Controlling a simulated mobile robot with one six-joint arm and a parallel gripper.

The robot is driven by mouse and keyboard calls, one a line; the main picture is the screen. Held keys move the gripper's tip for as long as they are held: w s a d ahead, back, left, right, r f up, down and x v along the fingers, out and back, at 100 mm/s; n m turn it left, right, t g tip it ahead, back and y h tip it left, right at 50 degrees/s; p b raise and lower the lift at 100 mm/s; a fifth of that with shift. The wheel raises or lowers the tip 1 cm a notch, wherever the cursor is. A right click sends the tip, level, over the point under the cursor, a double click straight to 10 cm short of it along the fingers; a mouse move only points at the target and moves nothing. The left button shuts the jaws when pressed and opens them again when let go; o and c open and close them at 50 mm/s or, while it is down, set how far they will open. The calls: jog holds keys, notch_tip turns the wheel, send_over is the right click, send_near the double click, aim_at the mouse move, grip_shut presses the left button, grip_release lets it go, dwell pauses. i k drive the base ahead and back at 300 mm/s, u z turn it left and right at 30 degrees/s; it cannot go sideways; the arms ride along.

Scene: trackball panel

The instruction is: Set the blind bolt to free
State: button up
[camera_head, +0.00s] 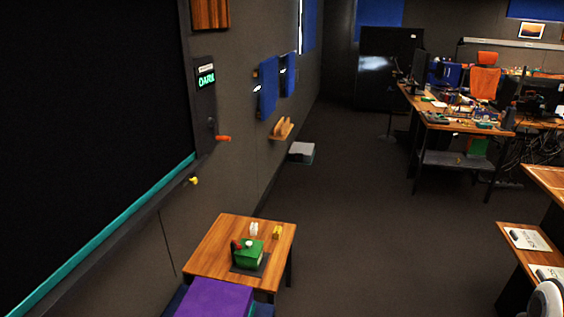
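A large black blind (90,130) with a teal bottom bar (120,234) covers the wall at the left. A small yellow knob (193,181) sticks out just below the frame, near the blind's lower right corner; it may be the bolt, but its setting is too small to read. An orange-handled crank (222,138) is on the dark side post above it. My gripper is not in view.
The dark floor (350,220) is clear in the middle. Desks (470,122) stand at the right.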

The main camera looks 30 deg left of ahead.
aim_at(192, 178)
jog(key=z, duration=0.05)
jog(key=i, duration=2.75)
jog(key=u, duration=4.1)
jog(key=i, duration=1.05)
jog(key=z, duration=0.1)
